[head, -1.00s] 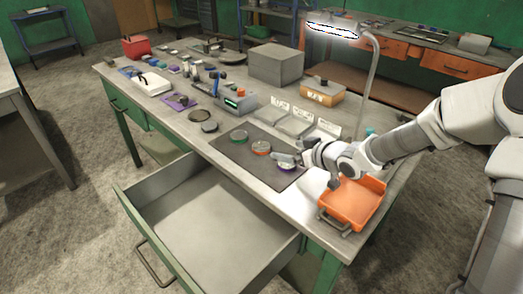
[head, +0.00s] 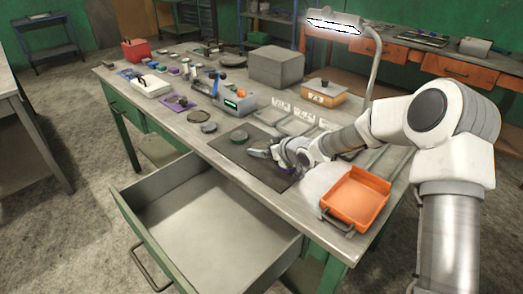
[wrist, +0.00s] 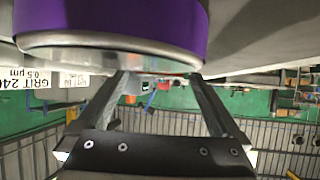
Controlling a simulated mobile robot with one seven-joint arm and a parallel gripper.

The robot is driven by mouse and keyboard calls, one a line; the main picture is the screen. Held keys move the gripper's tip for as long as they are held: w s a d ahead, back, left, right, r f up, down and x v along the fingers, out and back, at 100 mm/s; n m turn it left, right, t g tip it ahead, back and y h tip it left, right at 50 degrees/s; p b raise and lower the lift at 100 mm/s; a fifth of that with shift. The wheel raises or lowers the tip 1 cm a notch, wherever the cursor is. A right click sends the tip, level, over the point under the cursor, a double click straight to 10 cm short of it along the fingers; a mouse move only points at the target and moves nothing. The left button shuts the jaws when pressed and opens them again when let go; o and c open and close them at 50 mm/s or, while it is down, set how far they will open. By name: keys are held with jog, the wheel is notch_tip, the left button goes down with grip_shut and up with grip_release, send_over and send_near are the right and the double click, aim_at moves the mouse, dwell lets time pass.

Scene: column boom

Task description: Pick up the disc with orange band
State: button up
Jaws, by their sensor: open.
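In the head view my gripper (head: 262,153) is low over the dark mat (head: 229,153), where the orange-banded disc showed earlier. That disc is now hidden behind my gripper, and I cannot tell whether the jaws touch it. A disc with a purple band (head: 285,171) lies partly hidden under my wrist. In the wrist view the purple-banded disc (wrist: 110,22) fills the top, very close to the camera. The two fingers of my gripper (wrist: 160,76) stand apart, with no clear object held between them. A green-banded disc (head: 239,137) lies on the mat, left of my gripper.
An orange tray (head: 355,198) stands at the bench's right front corner. A drawer (head: 210,215) is pulled open below the front edge. Grey discs (head: 208,127), a grey device (head: 236,100), a grey box (head: 276,66) and a lamp (head: 335,22) stand further back.

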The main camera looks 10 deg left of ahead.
jog(key=shift+c, duration=0.3)
grip_shut()
dwell(0.3)
